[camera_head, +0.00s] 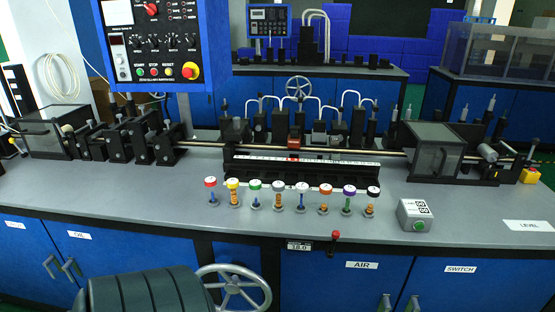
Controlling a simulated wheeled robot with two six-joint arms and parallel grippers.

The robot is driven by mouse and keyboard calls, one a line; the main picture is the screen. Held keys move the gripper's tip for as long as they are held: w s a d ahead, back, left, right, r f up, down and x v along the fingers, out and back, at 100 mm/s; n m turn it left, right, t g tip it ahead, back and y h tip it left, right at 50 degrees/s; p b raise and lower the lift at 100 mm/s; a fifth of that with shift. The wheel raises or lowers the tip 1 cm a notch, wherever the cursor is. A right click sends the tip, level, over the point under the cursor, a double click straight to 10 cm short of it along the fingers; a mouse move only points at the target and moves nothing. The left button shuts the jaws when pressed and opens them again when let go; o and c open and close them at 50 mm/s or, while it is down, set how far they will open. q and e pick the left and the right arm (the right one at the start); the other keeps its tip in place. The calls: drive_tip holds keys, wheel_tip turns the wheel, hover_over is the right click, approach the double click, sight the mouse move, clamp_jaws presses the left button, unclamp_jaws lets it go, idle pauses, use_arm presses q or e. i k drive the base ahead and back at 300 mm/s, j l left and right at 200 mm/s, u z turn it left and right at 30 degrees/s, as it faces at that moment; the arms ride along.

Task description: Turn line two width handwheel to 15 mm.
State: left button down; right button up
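A grey spoked handwheel (235,287) shows at the front of the near bench, low and left of centre. Its lower part is cut off by the picture's bottom edge. A small display (299,246) on the bench's front edge right of it appears to read 18.0. A lever with a red knob (335,235) stands just right of the display. A second spoked handwheel (298,87) is on the far bench at the back. I cannot tell from labels which wheel is line two. Neither of my grippers is in view, and nothing is seen touching either wheel.
A dark ribbed cylinder (145,292) stands close left of the near wheel. Several colour-topped knobs (302,187) line the bench top. A grey box with a green button (415,215) sits right. A blue control panel (155,45) hangs upper left. The bench's front strip is mostly clear.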

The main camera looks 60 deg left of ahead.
sight(234, 286)
drive_tip(key=j+u, duration=0.15)
drive_tip(key=u, duration=2)
